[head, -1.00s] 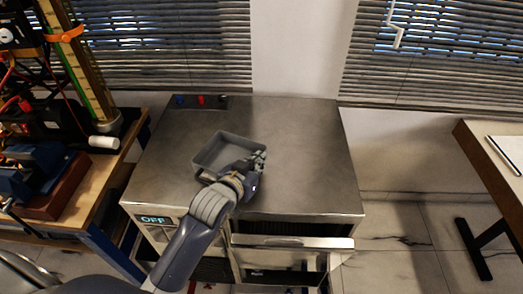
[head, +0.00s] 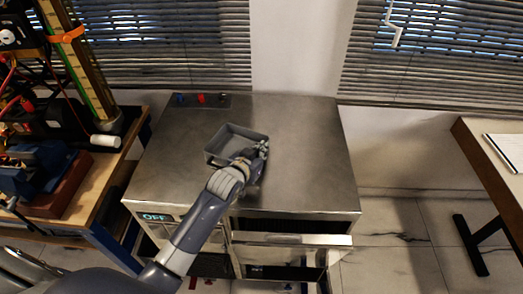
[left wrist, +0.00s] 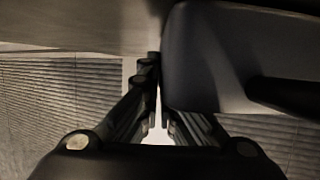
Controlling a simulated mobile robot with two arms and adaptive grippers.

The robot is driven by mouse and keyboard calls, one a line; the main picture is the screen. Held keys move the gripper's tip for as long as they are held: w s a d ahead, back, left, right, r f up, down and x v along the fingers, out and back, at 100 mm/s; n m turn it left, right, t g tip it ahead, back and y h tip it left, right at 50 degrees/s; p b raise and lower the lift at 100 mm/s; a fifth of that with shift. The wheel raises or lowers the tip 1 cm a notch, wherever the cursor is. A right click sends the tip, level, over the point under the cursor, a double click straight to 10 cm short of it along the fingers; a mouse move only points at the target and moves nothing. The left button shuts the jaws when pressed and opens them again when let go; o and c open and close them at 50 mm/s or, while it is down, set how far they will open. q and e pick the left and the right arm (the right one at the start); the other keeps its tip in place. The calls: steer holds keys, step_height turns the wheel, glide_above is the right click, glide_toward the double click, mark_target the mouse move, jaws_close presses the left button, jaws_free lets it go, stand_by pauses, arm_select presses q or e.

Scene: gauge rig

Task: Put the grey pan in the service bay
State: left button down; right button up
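The grey pan (head: 222,159) is a shallow, open, square pan over the steel cabinet top, left of centre. It looks empty. My left gripper (head: 262,150) is at its right side. In the left wrist view the fingers (left wrist: 157,75) close together at the edge of the pan (left wrist: 205,60), and one finger passes partly behind its wall. Whether the pan touches the top is hard to tell. A dark opening (head: 292,225) in the cabinet front, right half, looks like the service bay; a metal panel (head: 290,240) stands out below its upper edge. My right gripper is not in view.
The cabinet top (head: 300,150) is clear on the right. Coloured knobs (head: 201,99) sit at its back left, and an OFF display (head: 155,217) is on the front. A cluttered bench (head: 85,195) stands left, a table (head: 490,150) right.

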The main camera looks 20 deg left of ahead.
arm_select(q)
steer(key=shift+f, duration=0.1)
steer(key=c, duration=1.8)
jaws_free()
